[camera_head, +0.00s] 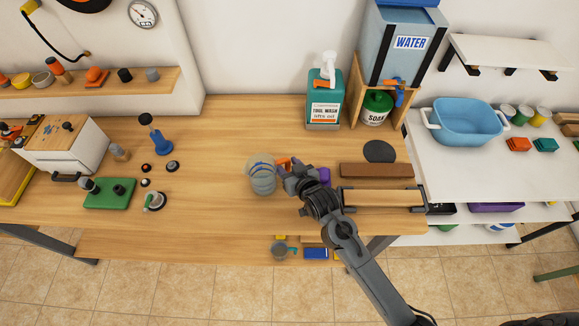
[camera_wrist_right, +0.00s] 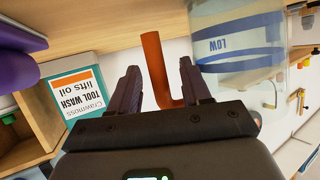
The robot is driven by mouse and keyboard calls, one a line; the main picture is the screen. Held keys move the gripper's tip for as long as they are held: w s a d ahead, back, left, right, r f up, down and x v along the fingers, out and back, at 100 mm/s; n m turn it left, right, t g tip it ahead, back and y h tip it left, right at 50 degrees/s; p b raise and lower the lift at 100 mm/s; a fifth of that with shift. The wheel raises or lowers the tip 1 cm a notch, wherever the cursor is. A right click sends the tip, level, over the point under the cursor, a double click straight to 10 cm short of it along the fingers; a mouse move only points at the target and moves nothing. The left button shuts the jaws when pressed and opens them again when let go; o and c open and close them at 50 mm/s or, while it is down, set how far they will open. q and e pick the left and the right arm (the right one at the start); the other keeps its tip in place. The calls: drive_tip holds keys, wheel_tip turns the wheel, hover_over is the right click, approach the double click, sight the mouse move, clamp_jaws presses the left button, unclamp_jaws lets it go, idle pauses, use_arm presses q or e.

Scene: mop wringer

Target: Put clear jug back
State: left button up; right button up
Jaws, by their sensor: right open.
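The clear jug (camera_head: 262,177) stands on the wooden bench, left of my right gripper (camera_head: 290,170). It is see-through with blue bands, and an orange handle (camera_head: 284,162) shows on its right side. In the right wrist view the jug (camera_wrist_right: 238,40) fills the upper right, with a blue "LOW" mark. There my right gripper (camera_wrist_right: 160,78) is open, with the orange handle (camera_wrist_right: 156,65) between its two dark fingers and a gap on the left side. The handle's lower end is partly hidden behind the right finger. My left gripper is not in view.
A dark round pad (camera_head: 379,151) lies right of the jug, near a brown block (camera_head: 377,170). The tool wash bottle (camera_head: 324,95), soap can (camera_head: 376,108) and water tank (camera_head: 400,42) stand behind. A purple thing (camera_head: 324,176) sits beside my gripper.

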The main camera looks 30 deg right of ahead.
drive_tip(key=shift+r, duration=0.1)
drive_tip(key=v, duration=1.2)
